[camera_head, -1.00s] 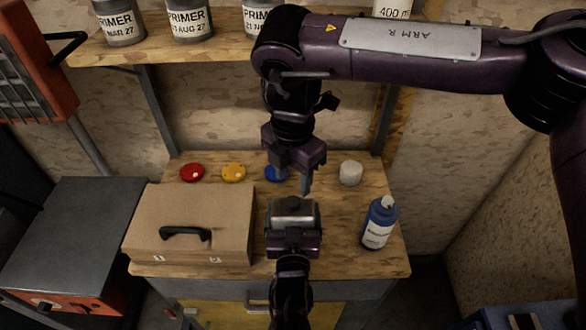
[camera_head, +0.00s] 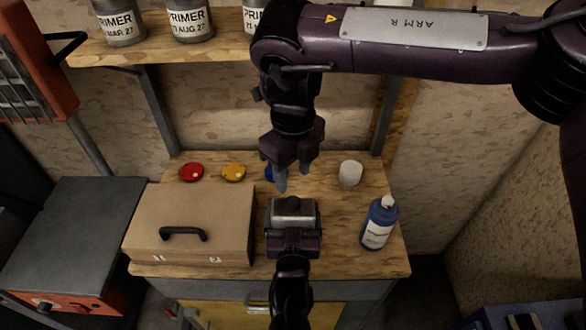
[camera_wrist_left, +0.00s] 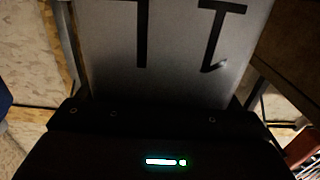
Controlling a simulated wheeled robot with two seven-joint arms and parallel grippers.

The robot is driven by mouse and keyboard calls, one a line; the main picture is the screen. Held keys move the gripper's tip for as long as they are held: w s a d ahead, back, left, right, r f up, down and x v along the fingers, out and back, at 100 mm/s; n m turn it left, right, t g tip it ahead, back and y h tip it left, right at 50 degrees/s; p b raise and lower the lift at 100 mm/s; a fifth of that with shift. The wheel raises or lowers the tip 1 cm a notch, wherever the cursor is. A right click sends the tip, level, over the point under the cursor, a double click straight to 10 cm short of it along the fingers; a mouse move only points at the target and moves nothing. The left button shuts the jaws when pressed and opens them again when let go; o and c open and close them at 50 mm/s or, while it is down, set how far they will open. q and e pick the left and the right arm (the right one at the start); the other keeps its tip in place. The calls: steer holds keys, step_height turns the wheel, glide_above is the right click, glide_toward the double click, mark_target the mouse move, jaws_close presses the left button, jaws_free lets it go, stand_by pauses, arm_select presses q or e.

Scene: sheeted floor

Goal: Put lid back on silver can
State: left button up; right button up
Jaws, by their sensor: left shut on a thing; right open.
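The silver can (camera_head: 293,221) is at the front middle of the workbench, and a round dark spot shows on its top. I cannot tell whether that spot is a lid or an opening. My left gripper (camera_head: 293,235) is shut on the can from the front. In the left wrist view the can's grey side (camera_wrist_left: 175,50) with dark lettering fills the upper middle. My right gripper (camera_head: 293,181) is open and points down just behind the can, its fingers apart and nothing seen between them. A blue disc (camera_head: 269,173) lies partly hidden behind it.
A red disc (camera_head: 191,172), a yellow disc (camera_head: 233,172) and a white cylinder (camera_head: 350,173) stand along the back of the workbench (camera_head: 345,225). A brown case (camera_head: 200,208) fills its left side. A blue bottle (camera_head: 379,224) stands right of the can. Primer cans (camera_head: 190,20) line the shelf above.

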mark_target(293, 201)
steer(key=shift+f, duration=0.1)
steer(key=shift+f, duration=3.95)
